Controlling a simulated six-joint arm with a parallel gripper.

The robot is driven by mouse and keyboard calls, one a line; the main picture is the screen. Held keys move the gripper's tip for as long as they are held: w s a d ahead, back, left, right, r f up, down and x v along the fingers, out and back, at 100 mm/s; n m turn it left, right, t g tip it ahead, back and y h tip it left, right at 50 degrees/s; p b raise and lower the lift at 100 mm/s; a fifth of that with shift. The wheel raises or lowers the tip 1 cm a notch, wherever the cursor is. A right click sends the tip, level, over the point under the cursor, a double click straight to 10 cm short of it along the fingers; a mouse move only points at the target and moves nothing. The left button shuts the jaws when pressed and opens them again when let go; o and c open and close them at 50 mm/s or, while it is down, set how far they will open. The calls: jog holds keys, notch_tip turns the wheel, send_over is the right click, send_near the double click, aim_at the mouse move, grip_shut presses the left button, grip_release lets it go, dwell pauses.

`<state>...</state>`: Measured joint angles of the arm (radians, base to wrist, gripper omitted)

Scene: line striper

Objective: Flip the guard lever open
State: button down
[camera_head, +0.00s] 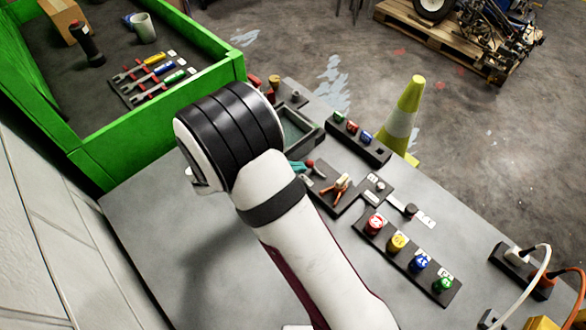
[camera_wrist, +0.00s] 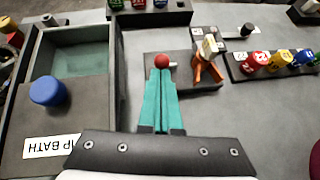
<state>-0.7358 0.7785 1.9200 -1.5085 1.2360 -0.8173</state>
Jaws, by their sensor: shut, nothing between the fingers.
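A dark plate (camera_head: 350,205) on the bench carries a red ball knob (camera_head: 309,163) and an orange forked piece (camera_head: 335,188) with a cream top. I cannot tell for sure which of these is the guard lever. My gripper (camera_head: 303,167) has teal fingers, partly hidden behind my arm in the head view. In the wrist view my gripper (camera_wrist: 160,72) is shut and empty, its tips right at the red ball (camera_wrist: 161,61); contact is unclear. A short pale stub shows beside the ball. The orange piece (camera_wrist: 207,70) stands to the right, apart from the fingers.
The dip bath (camera_wrist: 82,58) with a blue knob (camera_wrist: 48,91) lies left of the fingers. A rack of coloured knobs (camera_head: 410,262) and a black-knobbed lever (camera_head: 410,209) stand to the right. A green-walled bin (camera_head: 160,105) is at upper left. The bench's near left is clear.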

jog(key=w+d+r+g+y, duration=0.1)
jog(key=d+g+y, duration=0.1)
jog(key=shift+w+r+y, duration=0.3)
jog(key=shift+w+r, duration=0.05)
jog(key=shift+w, duration=0.05)
jog(key=shift+w+d+r+g+y, duration=0.2)
jog(key=shift+w+d+g+y, duration=0.3)
jog(key=shift+w+d, duration=0.1)
jog(key=shift+w+d+r+g+y, duration=0.15)
jog(key=shift+w+d+g+y, duration=0.25)
jog(key=shift+w+d+g, duration=0.15)
jog(key=shift+r, duration=0.1)
jog(key=shift+r, duration=0.7)
jog(key=shift+a, duration=0.1)
